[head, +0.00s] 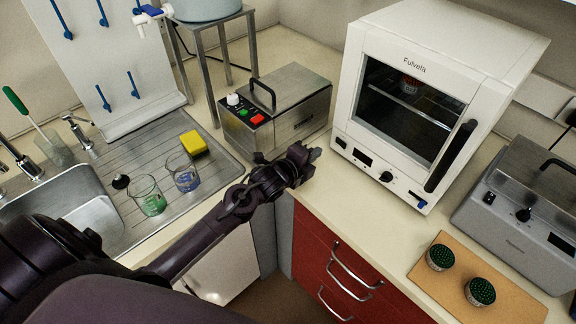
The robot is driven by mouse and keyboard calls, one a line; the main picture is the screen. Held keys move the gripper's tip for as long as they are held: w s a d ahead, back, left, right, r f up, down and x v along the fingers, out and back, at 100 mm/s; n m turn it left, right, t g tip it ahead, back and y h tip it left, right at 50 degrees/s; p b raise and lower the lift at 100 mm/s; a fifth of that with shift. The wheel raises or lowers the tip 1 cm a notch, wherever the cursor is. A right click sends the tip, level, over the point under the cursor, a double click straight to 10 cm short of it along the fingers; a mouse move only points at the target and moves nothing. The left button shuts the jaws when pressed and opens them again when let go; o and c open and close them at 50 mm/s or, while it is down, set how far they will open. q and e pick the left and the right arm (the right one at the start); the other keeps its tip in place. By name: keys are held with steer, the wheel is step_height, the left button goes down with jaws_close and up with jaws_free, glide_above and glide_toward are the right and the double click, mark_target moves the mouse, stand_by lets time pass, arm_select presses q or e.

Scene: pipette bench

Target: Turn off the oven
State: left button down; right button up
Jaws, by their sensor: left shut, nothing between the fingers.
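The oven (436,64) is a white box marked Fulvela on the counter, right of centre. Its door is closed, with a dark window and a black vertical handle (451,156) on the right side. A container shows dimly inside. My left gripper (311,158) is shut and empty, left of the oven's lower left corner and apart from it, above the counter's front edge. My right gripper is not in view.
A metal box (299,91) with red and green buttons stands behind my left gripper. The sink (75,207), beakers and a yellow sponge (194,144) are at left. A grey bath (520,210) and a board (508,294) with two green-topped pots are at right. Counter before the oven is clear.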

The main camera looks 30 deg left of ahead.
arm_select(q)
steer(key=shift+s+a, duration=0.3)
steer(key=shift+s, duration=0.25)
steer(key=shift+s+a+f+b, duration=0.1)
steer(key=shift+s+a+b, duration=0.05)
steer(key=shift+a+b, duration=0.15)
steer(key=shift+s+a+r+b, duration=0.15)
steer(key=shift+s+a+b, duration=0.15)
steer(key=shift+s, duration=0.2)
steer(key=shift+s+a+r+b, duration=0.15)
steer(key=shift+s+a, duration=0.1)
steer(key=shift+s, duration=0.2)
steer(key=v, duration=0.2)
steer(key=shift+s+a+r, duration=0.2)
steer(key=shift+a+r, duration=0.05)
steer(key=shift+a, duration=0.05)
steer(key=shift+s+a+r, duration=0.1)
steer(key=shift+s+r, duration=0.05)
steer(key=shift+s, duration=0.1)
steer(key=shift+w, duration=0.15)
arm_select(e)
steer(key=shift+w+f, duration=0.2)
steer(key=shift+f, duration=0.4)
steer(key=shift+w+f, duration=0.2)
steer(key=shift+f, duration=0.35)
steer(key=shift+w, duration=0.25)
